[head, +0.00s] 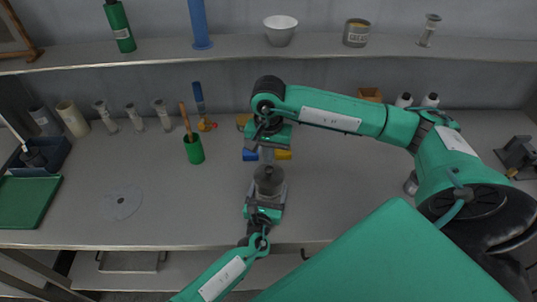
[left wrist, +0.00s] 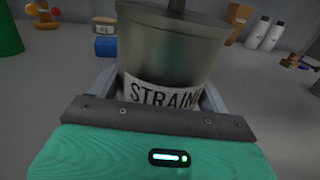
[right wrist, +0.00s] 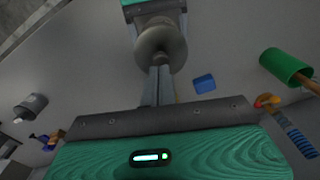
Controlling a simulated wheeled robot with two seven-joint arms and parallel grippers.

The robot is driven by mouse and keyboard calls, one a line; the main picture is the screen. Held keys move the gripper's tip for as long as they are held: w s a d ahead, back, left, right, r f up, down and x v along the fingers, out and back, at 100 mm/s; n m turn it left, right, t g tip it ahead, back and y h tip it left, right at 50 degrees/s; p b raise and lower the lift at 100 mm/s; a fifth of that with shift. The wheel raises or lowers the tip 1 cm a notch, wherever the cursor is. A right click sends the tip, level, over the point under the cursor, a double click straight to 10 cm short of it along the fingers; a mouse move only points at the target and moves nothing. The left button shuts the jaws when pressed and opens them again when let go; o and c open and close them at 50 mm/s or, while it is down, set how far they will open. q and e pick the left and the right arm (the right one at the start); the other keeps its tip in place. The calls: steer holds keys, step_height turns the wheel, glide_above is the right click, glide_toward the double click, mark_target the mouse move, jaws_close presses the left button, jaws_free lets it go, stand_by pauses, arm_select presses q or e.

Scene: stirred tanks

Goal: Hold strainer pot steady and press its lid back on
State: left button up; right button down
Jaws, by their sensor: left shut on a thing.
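The strainer pot (head: 279,189) is a grey metal pot standing upright near the front of the bench. In the left wrist view the pot (left wrist: 175,55) fills the middle, its label partly reading "STRAIN". My left gripper (head: 266,203) is shut on its body from the front. The dark round lid (head: 268,173) is at the pot's top; it also shows in the right wrist view (right wrist: 160,40). My right gripper (head: 267,158) points down above the lid, its fingers close together with their tips at the lid's middle. Whether the lid is fully seated cannot be told.
A green cup (head: 194,150) with a wooden handle in it stands left of the pot. A flat grey disc (head: 121,202) lies at left. The bench right of the pot is mostly clear.

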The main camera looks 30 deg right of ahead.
mark_target(268, 171)
steer(key=shift+f, duration=0.3)
stand_by(0.4)
steer(key=shift+f, duration=1.5)
steer(key=shift+r, duration=3.45)
arm_select(q)
steer(key=o, duration=1)
steer(key=shift+o, duration=0.2)
